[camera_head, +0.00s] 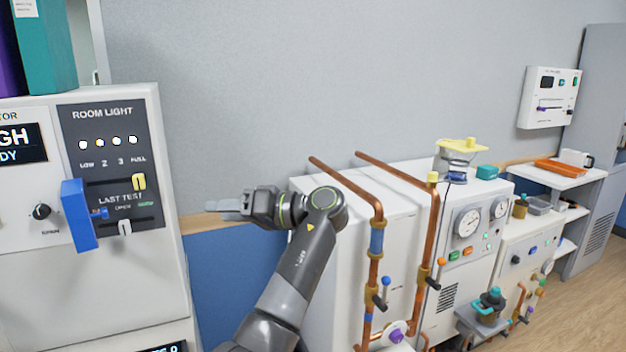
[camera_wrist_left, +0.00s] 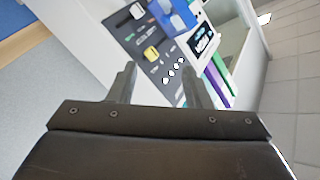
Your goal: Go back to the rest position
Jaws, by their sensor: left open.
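My left gripper (camera_head: 226,207) is in the middle left of the head view, raised in front of the grey wall and pointing left. In the left wrist view its two fingers (camera_wrist_left: 158,88) stand apart with nothing between them. A white control panel (camera_head: 108,290) stands at the left, with a gap between it and the fingertips. It carries a yellow slider (camera_head: 139,182), a white slider (camera_head: 125,227) and a blue block (camera_head: 78,215). The yellow slider also shows in the left wrist view (camera_wrist_left: 151,53). My right gripper is not in view.
White cabinets (camera_head: 400,230) with copper pipes (camera_head: 432,240) stand to the right of my left arm. A shelf unit (camera_head: 560,180) is farther right. A small wall panel (camera_head: 549,98) hangs above it. Teal and purple binders (camera_head: 45,45) stand on the control panel. Wooden floor (camera_head: 585,300) shows at lower right.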

